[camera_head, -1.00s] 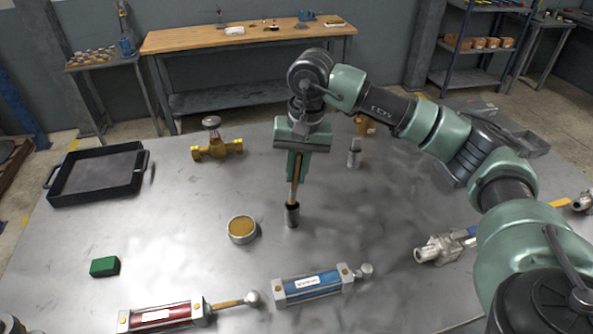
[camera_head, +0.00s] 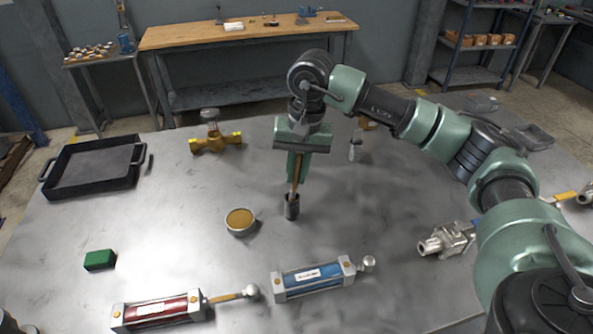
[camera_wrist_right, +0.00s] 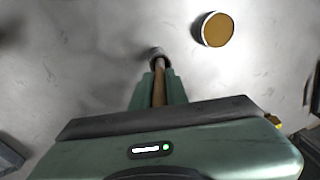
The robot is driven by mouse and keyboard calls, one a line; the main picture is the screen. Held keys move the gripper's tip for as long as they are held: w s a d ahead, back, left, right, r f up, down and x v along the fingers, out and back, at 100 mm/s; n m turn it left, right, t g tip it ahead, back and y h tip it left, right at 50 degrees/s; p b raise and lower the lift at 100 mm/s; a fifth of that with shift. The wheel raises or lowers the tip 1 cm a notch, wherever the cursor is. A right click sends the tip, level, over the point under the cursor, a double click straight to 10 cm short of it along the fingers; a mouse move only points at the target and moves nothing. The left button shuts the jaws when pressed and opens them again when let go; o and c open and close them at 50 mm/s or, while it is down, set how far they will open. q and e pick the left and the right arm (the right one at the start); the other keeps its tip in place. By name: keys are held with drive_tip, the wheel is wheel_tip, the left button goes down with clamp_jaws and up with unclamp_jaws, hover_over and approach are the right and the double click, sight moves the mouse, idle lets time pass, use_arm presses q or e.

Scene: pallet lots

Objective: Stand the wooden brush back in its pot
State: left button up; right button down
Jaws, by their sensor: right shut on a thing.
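The wooden brush (camera_head: 294,182) is upright in the head view, its slim brown handle between the fingers of my right gripper (camera_head: 297,174), which is shut on it. Its lower end meets a small dark cylindrical pot (camera_head: 291,209) on the metal table. The handle appears to go into the pot's mouth; how deep is hidden. In the right wrist view the handle (camera_wrist_right: 159,85) runs from between the fingers (camera_wrist_right: 158,86) to the pot (camera_wrist_right: 157,53). The brush's top is hidden by the gripper. My left gripper is not in view.
A round tin with tan contents (camera_head: 240,220) stands just left of the pot. Blue (camera_head: 312,277) and red (camera_head: 158,310) cylinders lie in front. A brass valve (camera_head: 213,141), black tray (camera_head: 97,168) and green block (camera_head: 100,260) are left. A small bottle (camera_head: 355,149) stands behind right.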

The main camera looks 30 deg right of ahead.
drive_tip(key=shift+f+b, duration=1.15)
drive_tip(key=shift+f, duration=0.3)
drive_tip(key=c, duration=0.8)
unclamp_jaws()
drive_tip(key=shift+c, duration=0.2)
drive_tip(key=shift+r, duration=0.1)
drive_tip(key=shift+r+p, duration=3.3)
drive_tip(key=shift+r, duration=2.15)
drive_tip(key=shift+r, duration=0.1)
